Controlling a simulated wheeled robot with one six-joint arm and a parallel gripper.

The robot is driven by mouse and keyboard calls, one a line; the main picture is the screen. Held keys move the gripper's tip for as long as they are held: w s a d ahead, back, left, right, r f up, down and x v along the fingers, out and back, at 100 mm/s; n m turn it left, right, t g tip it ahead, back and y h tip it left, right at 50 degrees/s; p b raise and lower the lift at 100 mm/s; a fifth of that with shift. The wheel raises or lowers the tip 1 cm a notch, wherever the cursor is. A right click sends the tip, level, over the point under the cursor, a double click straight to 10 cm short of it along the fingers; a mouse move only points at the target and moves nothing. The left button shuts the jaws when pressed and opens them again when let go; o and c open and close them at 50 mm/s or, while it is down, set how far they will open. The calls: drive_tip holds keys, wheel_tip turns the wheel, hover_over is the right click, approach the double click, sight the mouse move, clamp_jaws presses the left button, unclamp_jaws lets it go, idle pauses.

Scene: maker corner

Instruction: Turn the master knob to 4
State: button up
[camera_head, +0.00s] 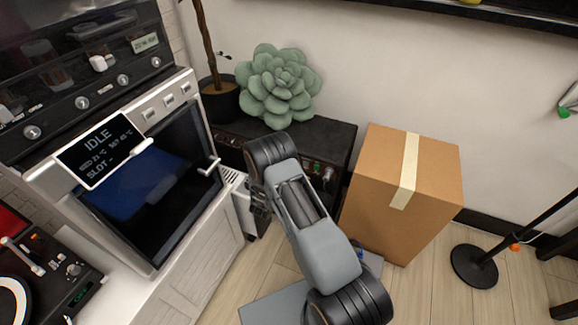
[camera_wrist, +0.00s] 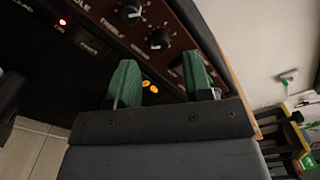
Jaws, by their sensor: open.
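A dark amplifier (camera_head: 330,135) stands against the wall, with a knob row on its front panel partly hidden by my arm. In the wrist view its reddish-brown panel (camera_wrist: 190,45) shows two black knobs with pale centres, an upper one (camera_wrist: 131,11) and a lower one (camera_wrist: 160,40), with white labels beside them. A "TREBLE" label seems readable; I cannot tell which knob is the master or its setting. My gripper (camera_wrist: 161,72) is open, its two green fingers apart below the panel. The right finger covers part of the panel's near end. No knob is visibly between the fingers.
A cardboard box (camera_head: 393,200) stands right of the amplifier. A green succulent (camera_head: 278,85) sits on top of it. A white oven (camera_head: 150,200) with a handle is on the left. A black stand base (camera_head: 474,266) is at right.

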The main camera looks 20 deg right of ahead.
drive_tip(key=shift+b+x, duration=0.3)
drive_tip(key=shift+x, duration=1.75)
drive_tip(key=shift+c, duration=0.2)
clamp_jaws()
